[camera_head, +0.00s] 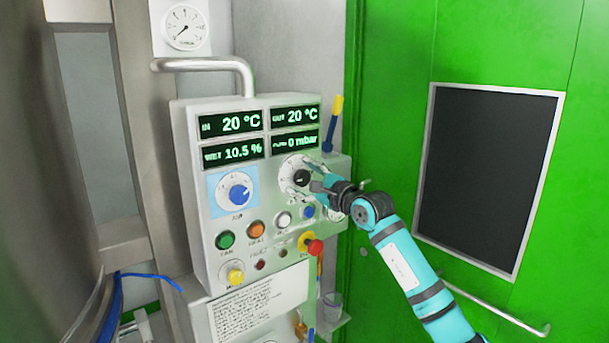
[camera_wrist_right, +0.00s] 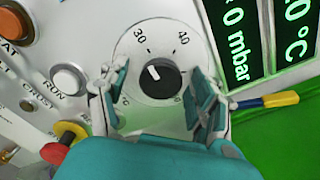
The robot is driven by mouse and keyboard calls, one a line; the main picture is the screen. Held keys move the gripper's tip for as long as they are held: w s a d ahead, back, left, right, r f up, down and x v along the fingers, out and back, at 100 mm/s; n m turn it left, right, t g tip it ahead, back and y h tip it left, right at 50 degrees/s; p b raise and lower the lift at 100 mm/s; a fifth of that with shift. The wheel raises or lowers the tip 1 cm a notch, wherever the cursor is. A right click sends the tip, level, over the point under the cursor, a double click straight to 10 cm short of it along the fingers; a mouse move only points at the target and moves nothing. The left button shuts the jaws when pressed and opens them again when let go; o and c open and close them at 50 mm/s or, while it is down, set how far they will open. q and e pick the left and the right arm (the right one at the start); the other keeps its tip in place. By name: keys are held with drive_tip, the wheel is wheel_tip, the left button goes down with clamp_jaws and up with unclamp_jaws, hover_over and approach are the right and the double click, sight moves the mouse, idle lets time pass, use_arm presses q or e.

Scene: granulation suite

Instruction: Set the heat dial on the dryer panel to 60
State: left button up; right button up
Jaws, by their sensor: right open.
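The heat dial (camera_head: 301,177) is a black knob on a white round scale on the dryer panel (camera_head: 205,275), below the 0 mbar display. In the right wrist view the knob (camera_wrist_right: 158,78) has a white pointer mark aimed near the 30. The 40 also shows; part of the scale is hidden behind a finger. My right gripper (camera_head: 322,180) is just to the right of the dial. In the wrist view the right gripper's fingers (camera_wrist_right: 157,84) are spread on either side of the knob, apart from it. My left gripper is out of view.
A blue AIR knob (camera_head: 239,194) is left of the dial. Several buttons and a red emergency stop (camera_head: 315,247) sit below. A yellow-and-blue handled tool (camera_head: 333,122) stands beside the panel's right edge. A green door (camera_head: 395,90) is at right.

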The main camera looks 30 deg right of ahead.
drive_tip(key=c, duration=1.2)
